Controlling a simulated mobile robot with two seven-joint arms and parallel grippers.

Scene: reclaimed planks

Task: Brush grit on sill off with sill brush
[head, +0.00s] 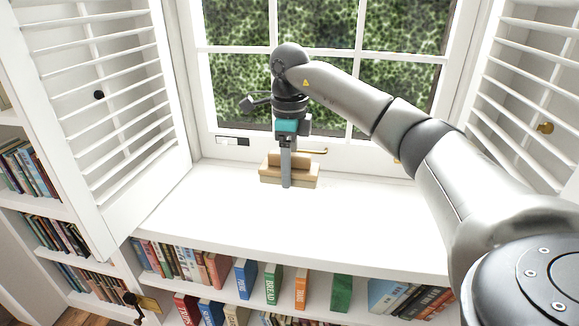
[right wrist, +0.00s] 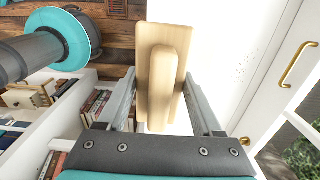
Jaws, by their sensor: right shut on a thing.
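The sill brush (head: 270,181) has a pale wooden block and handle and is at the back of the white sill (head: 300,217), near the window. My right gripper (head: 286,179) comes down from above and is shut on it. In the right wrist view the brush (right wrist: 161,65) lies between the two grey fingers. Its bristles are hidden, and I cannot tell whether it touches the sill. The grit (right wrist: 246,64) shows there as small dark specks on the white sill, to the right of the brush and apart from it. I cannot make the grit out in the head view. My left gripper is not in view.
Louvred shutters stand open at the left (head: 105,120) and right (head: 530,90). The window frame (head: 350,155), with a brass handle (head: 312,151), rises behind the sill. Shelves of books (head: 245,280) are below its front edge. The front of the sill is clear.

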